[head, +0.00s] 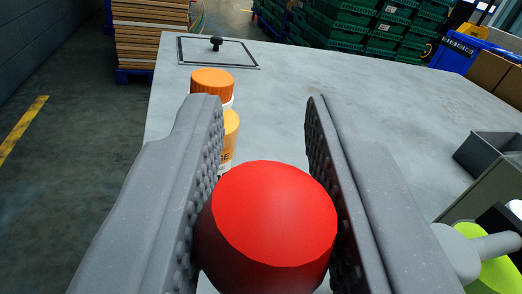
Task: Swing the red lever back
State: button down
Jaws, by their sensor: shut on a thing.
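A red round knob (268,215), which looks like the end of the red lever, sits between the two fingers of my gripper (265,190) in the lower middle of the head view. My gripper is shut on the knob, with the ridged finger pads at its left and right sides. The lever's shaft and pivot are hidden below the knob and the fingers.
Orange-capped bottles (212,84) stand just beyond the left finger on the grey table (290,90). A framed plate with a black knob (216,44) lies at the far edge. A grey metal box (490,150) and a yellow-green part (492,275) are at right. The table's middle is clear.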

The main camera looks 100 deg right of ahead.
jog(key=shift+s+a+r+t, duration=0.1)
jog(key=shift+s+a+t, duration=0.05)
jog(key=shift+t, duration=0.15)
jog(key=c, duration=1.2)
grip_release()
jog(key=shift+a, duration=0.1)
jog(key=shift+a, duration=0.1)
jog(key=shift+a+n+b, duration=0.3)
jog(key=shift+a, duration=0.3)
jog(key=a+b, duration=0.1)
jog(key=a, duration=0.5)
jog(key=a+b, duration=0.1)
jog(key=a, duration=0.5)
jog(key=shift+s+a+f, duration=0.2)
jog(key=shift+a, duration=0.05)
